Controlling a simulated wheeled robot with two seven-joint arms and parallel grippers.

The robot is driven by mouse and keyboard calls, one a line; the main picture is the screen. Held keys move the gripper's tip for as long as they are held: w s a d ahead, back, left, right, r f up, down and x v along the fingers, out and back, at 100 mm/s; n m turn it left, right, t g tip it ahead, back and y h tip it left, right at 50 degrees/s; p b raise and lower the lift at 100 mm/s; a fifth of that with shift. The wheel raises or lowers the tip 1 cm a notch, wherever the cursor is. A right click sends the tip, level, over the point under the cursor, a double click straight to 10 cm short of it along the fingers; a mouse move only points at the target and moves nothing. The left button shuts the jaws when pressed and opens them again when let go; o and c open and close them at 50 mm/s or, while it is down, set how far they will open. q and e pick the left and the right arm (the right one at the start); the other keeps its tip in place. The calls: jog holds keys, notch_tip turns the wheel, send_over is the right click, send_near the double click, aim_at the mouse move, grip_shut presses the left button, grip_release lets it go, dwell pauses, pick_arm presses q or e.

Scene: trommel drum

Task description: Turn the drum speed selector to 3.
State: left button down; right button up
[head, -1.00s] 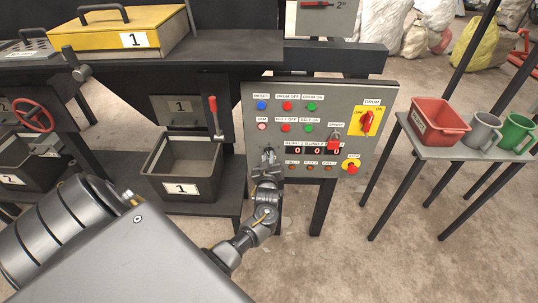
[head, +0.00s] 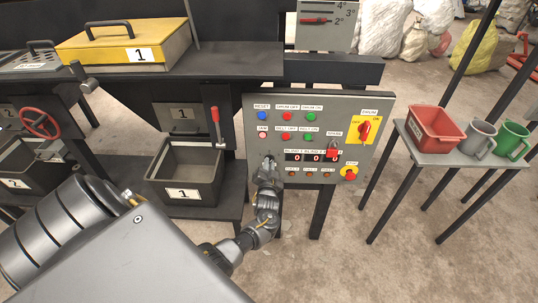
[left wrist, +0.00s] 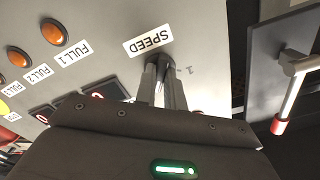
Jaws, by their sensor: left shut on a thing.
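The control panel (head: 375,100) stands upright at the centre right of the head view. My left gripper (head: 268,163) is at its left part, below the red and white buttons and left of the digit displays. In the left wrist view, the SPEED label (left wrist: 148,41) appears upside down just beyond the fingers. My left gripper (left wrist: 163,78) is shut there on the small dark speed selector (left wrist: 165,70). The fingers hide most of the selector, so I cannot read its setting. A faint mark like a 1 shows beside the fingers. My right gripper is not in view.
A row of orange lamps (left wrist: 54,32) and the displays (head: 311,156) lie close to the gripper. A red-handled lever (head: 216,128) stands left of the panel, above a dark bin (head: 185,208). A side table (head: 437,154) with a red bin and mugs is at right.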

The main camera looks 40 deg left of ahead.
pick_arm(q)
jog(key=m+p, duration=0.1)
jog(key=m, duration=0.3)
jog(key=shift+m, duration=0.4)
dwell(0.4)
jog(key=c, duration=1.5)
grip_release()
jog(key=v, duration=1.1)
jog(key=shift+w, duration=0.1)
